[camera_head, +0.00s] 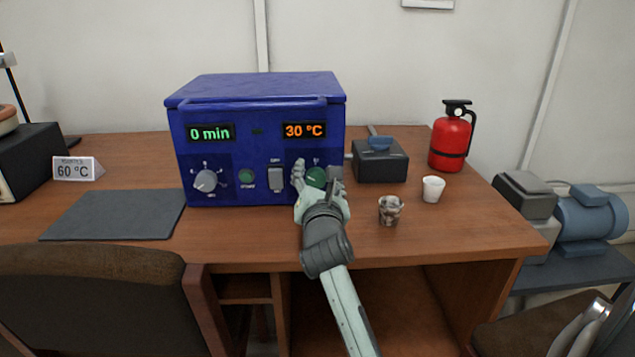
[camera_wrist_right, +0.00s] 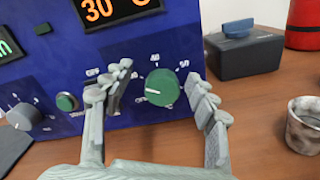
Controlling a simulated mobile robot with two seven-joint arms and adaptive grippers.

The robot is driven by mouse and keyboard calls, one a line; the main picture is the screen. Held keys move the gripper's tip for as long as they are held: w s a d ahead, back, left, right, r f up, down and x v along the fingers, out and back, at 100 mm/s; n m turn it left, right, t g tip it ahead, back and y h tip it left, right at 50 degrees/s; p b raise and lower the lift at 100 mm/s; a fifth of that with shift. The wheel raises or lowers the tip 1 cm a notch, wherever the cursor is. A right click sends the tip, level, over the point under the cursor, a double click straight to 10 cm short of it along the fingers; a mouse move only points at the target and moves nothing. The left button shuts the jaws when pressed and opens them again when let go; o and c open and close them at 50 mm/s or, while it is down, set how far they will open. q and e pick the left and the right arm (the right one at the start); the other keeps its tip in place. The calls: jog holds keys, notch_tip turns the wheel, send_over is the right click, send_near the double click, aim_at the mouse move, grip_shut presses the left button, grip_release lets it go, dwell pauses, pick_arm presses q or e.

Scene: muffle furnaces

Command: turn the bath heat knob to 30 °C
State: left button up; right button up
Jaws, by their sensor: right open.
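The blue bath unit (camera_head: 255,100) stands on the desk, and its orange display (camera_head: 304,130) reads 30 °C. The green heat knob (camera_wrist_right: 161,87) is on the right of its front panel, with a white pointer mark toward the left. In the head view the knob (camera_head: 316,177) is partly covered by my right gripper (camera_head: 318,180). In the right wrist view my right gripper (camera_wrist_right: 160,105) is open, with one finger on each side of the knob and visible gaps to it. My left gripper is not in view.
A green display (camera_head: 210,133) reads 0 min above a grey knob (camera_head: 206,181). A dark box (camera_head: 380,161), a white cup (camera_head: 433,188), a patterned cup (camera_head: 390,210) and a red extinguisher (camera_head: 452,138) stand to the right. A grey mat (camera_head: 115,215) lies to the left.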

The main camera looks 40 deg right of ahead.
aim_at(316, 131)
notch_tip(316, 131, up, 8)
jog(key=shift+r, duration=0.25)
dwell(0.5)
